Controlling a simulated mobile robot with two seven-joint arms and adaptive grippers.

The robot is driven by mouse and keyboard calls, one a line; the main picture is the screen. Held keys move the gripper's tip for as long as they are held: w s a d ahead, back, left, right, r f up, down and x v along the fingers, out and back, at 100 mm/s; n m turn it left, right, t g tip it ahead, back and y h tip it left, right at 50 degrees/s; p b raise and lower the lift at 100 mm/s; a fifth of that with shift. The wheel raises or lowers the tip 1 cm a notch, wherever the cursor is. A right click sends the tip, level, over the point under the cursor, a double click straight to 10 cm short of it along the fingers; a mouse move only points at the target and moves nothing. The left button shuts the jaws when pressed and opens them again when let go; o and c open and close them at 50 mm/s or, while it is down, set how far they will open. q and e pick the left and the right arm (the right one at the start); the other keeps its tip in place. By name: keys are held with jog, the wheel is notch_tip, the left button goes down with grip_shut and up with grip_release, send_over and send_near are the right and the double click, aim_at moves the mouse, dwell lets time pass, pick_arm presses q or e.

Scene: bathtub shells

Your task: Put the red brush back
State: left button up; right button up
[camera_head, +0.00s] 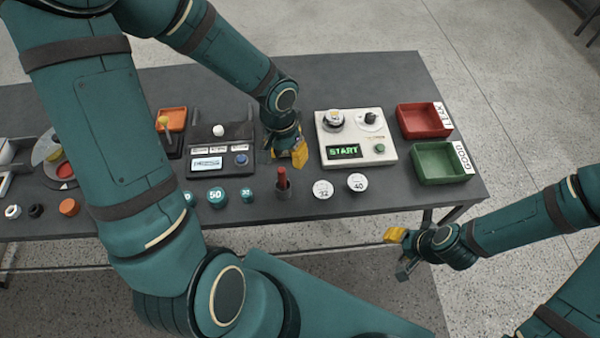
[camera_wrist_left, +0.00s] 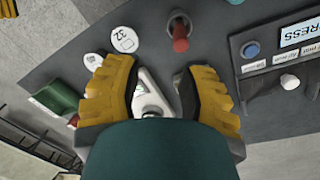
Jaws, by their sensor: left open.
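The red brush (camera_head: 282,175) stands upright in a small dark holder (camera_head: 283,191) near the front edge of the table. In the left wrist view the brush (camera_wrist_left: 180,37) is beyond the fingertips, toward the top. My left gripper (camera_head: 297,153) is just behind the brush and apart from it. The left wrist view shows its yellow-padded fingers (camera_wrist_left: 155,85) spread, with no object held between them. My right gripper (camera_head: 398,250) is off the table's front right side; its jaw gap does not show clearly.
A white START device (camera_head: 328,135) sits behind two white discs marked 32 (camera_head: 323,189) and 40 (camera_head: 357,182). Red (camera_head: 423,121) and green (camera_head: 440,164) trays are at the right. A dark press unit (camera_head: 220,145) and teal weights (camera_head: 216,196) are left of the brush.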

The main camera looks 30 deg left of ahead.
pick_arm(q)
jog(key=s+d+f+n+h, duration=0.1)
jog(key=d+f, duration=0.2)
jog(key=f, duration=0.2)
jog(key=d+f+n+t+h, duration=0.1)
jog(key=d+f, duration=0.3)
jog(key=f, duration=0.1)
jog(key=s+d+f+n+t, duration=0.1)
jog(key=d+f, duration=0.3)
jog(key=shift+s+d+f+h, duration=0.25)
jog(key=shift+s+f+h, duration=0.1)
jog(key=shift+f+h, duration=0.05)
